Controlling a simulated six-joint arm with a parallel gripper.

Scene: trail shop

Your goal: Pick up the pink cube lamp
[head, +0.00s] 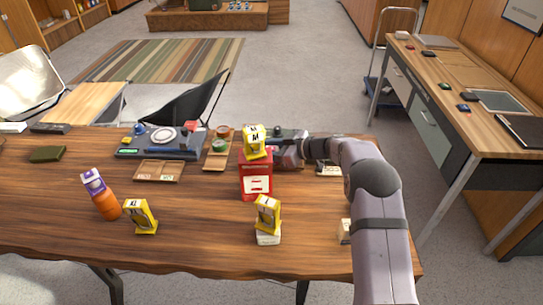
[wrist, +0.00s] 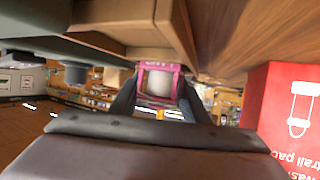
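The pink cube lamp (wrist: 160,67) shows in the wrist view as a pink frame around a pale round globe. It lies straight ahead, between the ends of the two dark fingers of my gripper (wrist: 157,95). The fingers stand apart, one on each side of it; I cannot tell if they touch it. In the head view my gripper (head: 288,155) reaches left, low over the table behind the red box (head: 257,184). The pink lamp is hidden there, behind the red box and the yellow cube lamp (head: 257,141) on top of it.
The red box (wrist: 291,112) stands close on the right in the wrist view.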

